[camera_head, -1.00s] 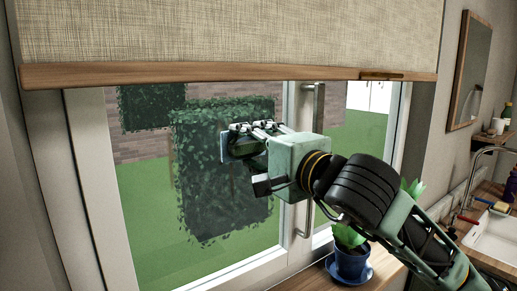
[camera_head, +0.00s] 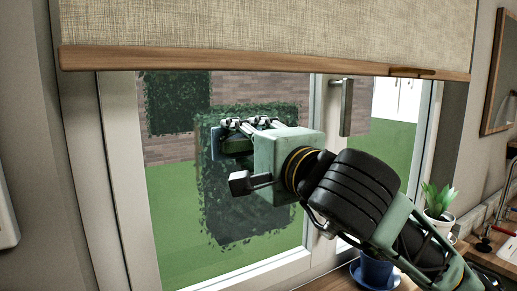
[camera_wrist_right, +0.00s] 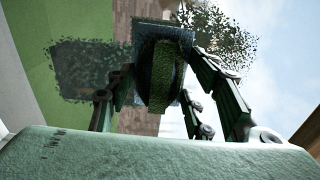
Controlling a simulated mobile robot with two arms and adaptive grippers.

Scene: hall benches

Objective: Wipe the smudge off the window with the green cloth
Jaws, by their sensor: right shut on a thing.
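The window (camera_head: 165,190) has a white frame, and its pane fills the middle of the head view. My right gripper (camera_head: 240,136) is at the pane, shut on the green cloth. In the right wrist view the cloth (camera_wrist_right: 162,75) is a dark green textured bundle between the fingers (camera_wrist_right: 165,95). A flat blue-grey piece (camera_head: 217,143) shows on its window side. I cannot tell whether it touches the glass. Dark leafy shapes show through the pane, and I cannot tell a smudge apart from them. My left gripper is out of view.
A beige blind (camera_head: 270,30) with a wooden bottom rail hangs over the window top. A metal handle (camera_head: 346,108) stands right of the pane. A blue pot (camera_head: 376,270) is under my right arm, and a potted plant (camera_head: 438,201) is farther right.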

